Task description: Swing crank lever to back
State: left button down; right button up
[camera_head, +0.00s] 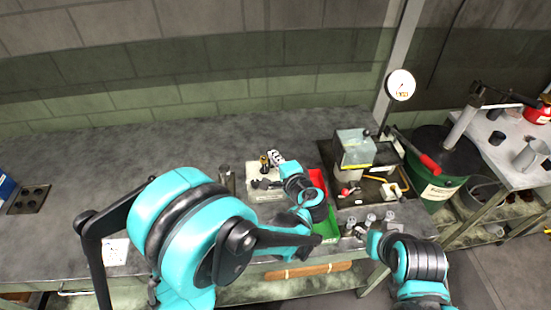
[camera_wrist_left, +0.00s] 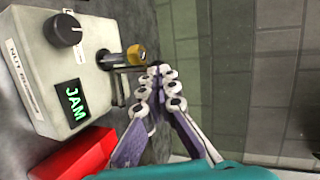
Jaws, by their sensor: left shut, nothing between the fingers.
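A light grey box with a black dial and a lit green JAM display (camera_wrist_left: 72,101) stands on the bench, and it also shows in the head view (camera_head: 262,187). From its side comes a dark crank lever (camera_wrist_left: 117,59) with a brass-yellow knob (camera_wrist_left: 136,55); the knob shows in the head view (camera_head: 264,161). My left gripper (camera_wrist_left: 154,74) is shut and empty, its white-and-purple fingers together right beside the knob; I cannot tell whether they touch it. It also shows in the head view (camera_head: 274,157).
A red bin (camera_head: 318,181) and a green bin (camera_head: 328,225) lie right of the box, partly behind my left arm. The bench behind and left of the box is clear.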

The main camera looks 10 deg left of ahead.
pick_arm(q)
jog(key=m+h, duration=0.1)
jog(key=a+m+t+h, duration=0.1)
jog(key=h, duration=0.1)
jog(key=w+m+h, duration=0.1)
jog(key=shift+a+m+t+b, duration=0.3)
jog(key=shift+m+b, duration=0.1)
jog(key=shift+w+f, duration=0.1)
jog(key=shift+w, duration=0.5)
jog(key=shift+w+a+b, duration=0.25)
jog(key=shift+w+b, duration=0.25)
jog(key=shift+w, duration=0.8)
